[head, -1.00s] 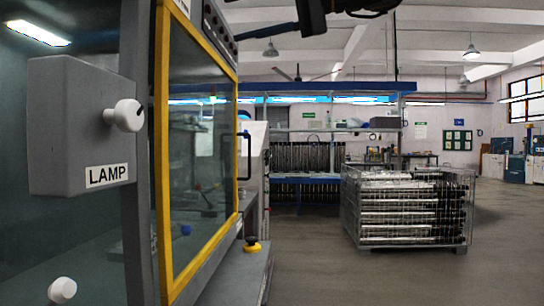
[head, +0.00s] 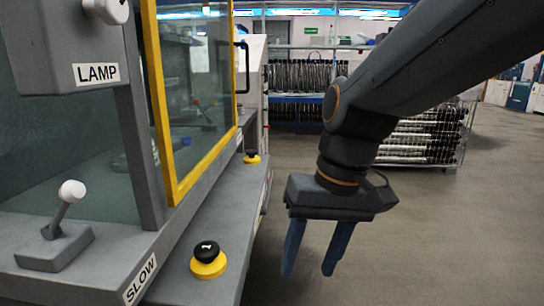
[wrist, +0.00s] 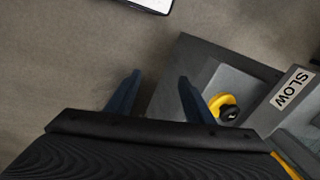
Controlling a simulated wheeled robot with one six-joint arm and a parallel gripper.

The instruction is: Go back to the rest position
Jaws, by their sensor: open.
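My gripper (head: 308,262) hangs from my dark arm at the centre right of the head view, its two blue fingers pointing down and spread apart. Nothing is between them. It is to the right of the grey bench edge, over the floor. In the wrist view my gripper (wrist: 158,90) shows both fingers apart, with floor and the corner of the grey bench beyond them.
The grey machine bench (head: 178,275) on the left carries a black and yellow knob (head: 207,258), a lever (head: 66,205) and a yellow-framed glass door (head: 170,110). A lamp box (head: 72,45) is above. A metal crate (head: 425,140) stands behind my arm. Floor at right is clear.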

